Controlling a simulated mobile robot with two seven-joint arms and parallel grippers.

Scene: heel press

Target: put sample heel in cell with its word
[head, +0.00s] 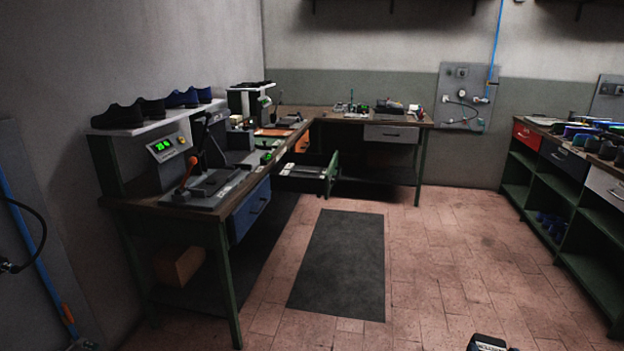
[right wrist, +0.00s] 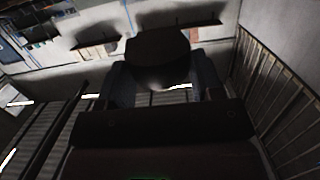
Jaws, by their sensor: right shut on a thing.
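My right gripper (right wrist: 160,88) is shut on a dark, rounded block, which looks like the sample heel (right wrist: 157,60). One finger is on each side of it in the right wrist view. No word can be read on the heel. In the head view the heel and the gripper's fingers do not show. No cell with a readable word can be made out in either view. My left gripper is not in view.
A workbench (head: 168,208) with a press (head: 205,185) and dark shoes (head: 118,116) runs along the left wall. A back bench (head: 372,121) joins it. Shelving (head: 575,200) with red, black and white drawers stands at right. The tiled floor (head: 445,245) and dark mat (head: 342,262) are clear.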

